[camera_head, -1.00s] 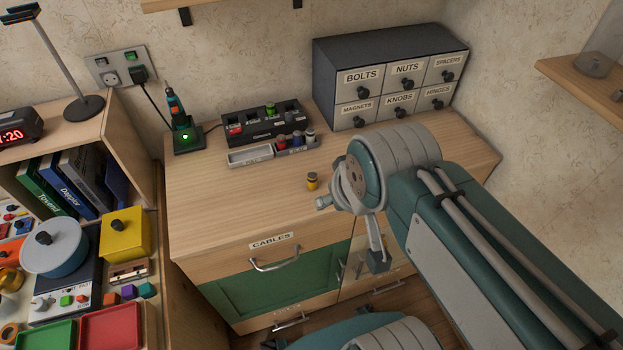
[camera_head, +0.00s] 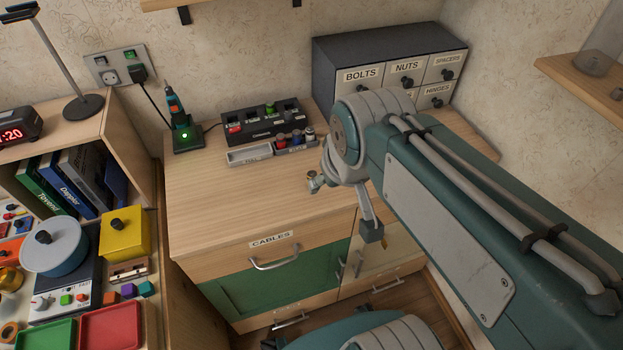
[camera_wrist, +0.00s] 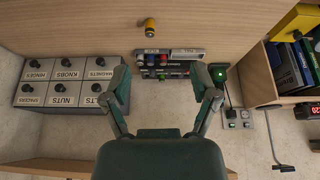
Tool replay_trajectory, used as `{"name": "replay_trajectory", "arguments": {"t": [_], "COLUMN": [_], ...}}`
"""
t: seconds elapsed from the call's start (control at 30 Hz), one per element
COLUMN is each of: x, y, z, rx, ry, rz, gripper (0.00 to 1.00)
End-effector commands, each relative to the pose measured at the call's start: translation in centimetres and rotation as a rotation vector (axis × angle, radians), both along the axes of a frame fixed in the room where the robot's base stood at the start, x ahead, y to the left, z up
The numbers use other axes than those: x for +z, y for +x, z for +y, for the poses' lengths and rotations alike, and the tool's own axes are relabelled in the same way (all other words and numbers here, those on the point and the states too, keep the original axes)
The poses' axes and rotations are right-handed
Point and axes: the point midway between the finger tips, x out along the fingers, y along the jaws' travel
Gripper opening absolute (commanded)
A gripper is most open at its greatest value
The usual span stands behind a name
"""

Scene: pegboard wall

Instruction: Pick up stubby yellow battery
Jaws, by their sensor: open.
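The stubby yellow battery (camera_wrist: 150,27) stands on the wooden cabinet top near the upper edge of the wrist view, which shows the room upside down. My gripper (camera_wrist: 163,72) is open and empty. Its two fingers are spread wide, and the battery lies beyond their tips in the picture, apart from them.
A labelled tray (camera_head: 250,155) with several other batteries and a black charger (camera_head: 262,121) stand behind. A screwdriver on a green-lit dock (camera_head: 187,138) is to their left. A drawer box (camera_head: 365,50) stands at the back right. The cabinet top's front left (camera_head: 215,210) is clear.

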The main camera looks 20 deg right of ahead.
Motion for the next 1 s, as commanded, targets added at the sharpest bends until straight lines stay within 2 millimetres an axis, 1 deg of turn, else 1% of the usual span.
{"name": "replay_trajectory", "arguments": {"t": [0.03,0.23,0.37,0.57,0.7,0.83,0.9,1.0], "x": [-0.2,-1.4,-2.8,-5.9,-8.6,-10.5,-11.1,-11.7], "y": [1.3,5.9,8.9,13.4,16.1,17.6,18.1,18.2], "z": [-0.1,-0.5,-0.9,-1.5,-1.9,-2.2,-2.3,-2.4], "rx": [0.01,0.064,0.1,0.156,0.195,0.221,0.228,0.232], "ry": [-0.006,-0.027,-0.037,-0.045,-0.047,-0.046,-0.045,-0.045], "rz": [0.033,0.134,0.2,0.3,0.365,0.404,0.414,0.421], "gripper": [0.76,0.76,0.76,0.76,0.76,0.76,0.76,0.76]}}
